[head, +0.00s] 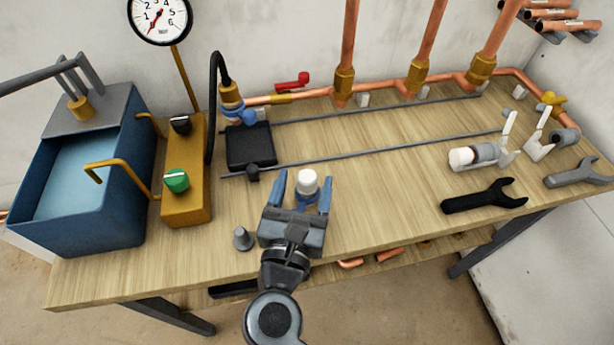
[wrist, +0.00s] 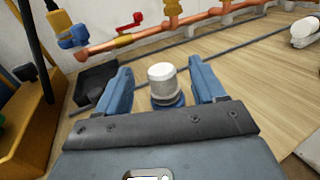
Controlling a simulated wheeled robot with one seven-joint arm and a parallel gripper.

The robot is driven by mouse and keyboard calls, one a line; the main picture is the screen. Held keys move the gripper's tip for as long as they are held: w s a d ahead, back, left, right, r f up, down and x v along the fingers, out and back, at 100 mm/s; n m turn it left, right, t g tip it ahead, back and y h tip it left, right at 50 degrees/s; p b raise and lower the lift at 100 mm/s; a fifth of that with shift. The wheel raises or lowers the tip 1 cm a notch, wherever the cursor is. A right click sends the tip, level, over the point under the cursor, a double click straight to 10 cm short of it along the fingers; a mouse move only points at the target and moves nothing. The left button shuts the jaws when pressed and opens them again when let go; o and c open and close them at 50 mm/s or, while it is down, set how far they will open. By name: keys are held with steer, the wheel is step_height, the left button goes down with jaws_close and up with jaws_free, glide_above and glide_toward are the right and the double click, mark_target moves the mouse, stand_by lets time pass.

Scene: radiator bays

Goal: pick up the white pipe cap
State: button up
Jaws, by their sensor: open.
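The white pipe cap (head: 307,181) is a small white cylinder standing upright on a blue base on the wooden bench. In the wrist view the cap (wrist: 162,78) shows with the blue ring-like base under it. My gripper (head: 304,190) is open, with its two blue fingers on either side of the cap. In the wrist view the gripper (wrist: 163,85) has a gap between each finger and the cap. I cannot tell whether the fingers are level with it.
A grey cone-shaped piece (head: 243,238) stands left of my gripper. A black block (head: 250,146) and thin grey rails (head: 360,157) lie behind. A green-knobbed brass block (head: 186,190) and blue tank (head: 95,215) stand left; a black wrench (head: 484,197) lies right. The bench between is clear.

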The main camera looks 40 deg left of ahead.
steer(key=shift+w, duration=0.15)
steer(key=c, duration=1.1)
steer(key=shift+r, duration=0.1)
